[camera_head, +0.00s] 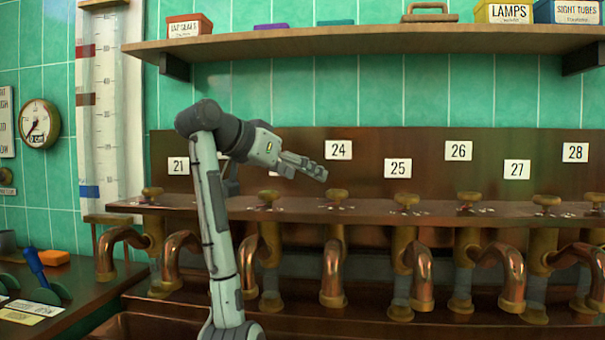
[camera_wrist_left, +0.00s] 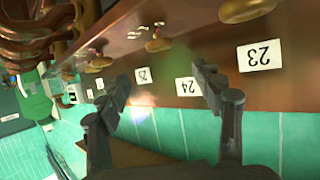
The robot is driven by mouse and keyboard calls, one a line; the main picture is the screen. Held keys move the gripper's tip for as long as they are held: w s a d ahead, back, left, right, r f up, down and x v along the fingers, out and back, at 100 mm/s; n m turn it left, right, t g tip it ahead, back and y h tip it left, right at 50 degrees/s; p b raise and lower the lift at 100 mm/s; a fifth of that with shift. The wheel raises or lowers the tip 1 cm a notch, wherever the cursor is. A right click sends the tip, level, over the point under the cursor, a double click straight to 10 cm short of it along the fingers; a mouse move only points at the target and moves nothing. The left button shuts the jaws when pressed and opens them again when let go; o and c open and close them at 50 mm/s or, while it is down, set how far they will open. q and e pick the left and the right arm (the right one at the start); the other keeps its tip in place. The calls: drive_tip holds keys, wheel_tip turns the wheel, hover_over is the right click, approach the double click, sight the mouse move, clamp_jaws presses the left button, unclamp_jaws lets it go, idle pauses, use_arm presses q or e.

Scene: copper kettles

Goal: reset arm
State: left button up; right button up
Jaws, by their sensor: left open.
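My left arm (camera_head: 215,230) comes up from the bottom of the head view and bends right at its elbow. My left gripper (camera_head: 308,171) is in front of the brown back panel, above the shelf of valves and just below the number 24 plate (camera_head: 338,150). In the left wrist view the two fingers of the left gripper (camera_wrist_left: 162,92) stand wide apart with nothing between them. The number 24 plate (camera_wrist_left: 187,86) and the number 23 plate (camera_wrist_left: 259,55) show upside down there. My right gripper is in neither view.
A brown ledge (camera_head: 440,211) carries several brass valve knobs, with copper pipes (camera_head: 420,280) below. A wooden shelf (camera_head: 370,40) with boxes runs above. A gauge (camera_head: 40,124) hangs at left. A console with a blue-handled lever (camera_head: 35,266) stands lower left.

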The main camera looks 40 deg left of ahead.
sight(337, 190)
use_arm(q)
drive_tip(key=shift+w, duration=0.15)
drive_tip(key=shift+w+f, duration=0.2)
drive_tip(key=shift+w, duration=0.35)
drive_tip(key=x, duration=1)
drive_tip(key=shift+w+f, duration=0.15)
drive_tip(key=shift+w, duration=0.15)
drive_tip(key=shift+d, duration=0.1)
drive_tip(key=shift+s, duration=0.1)
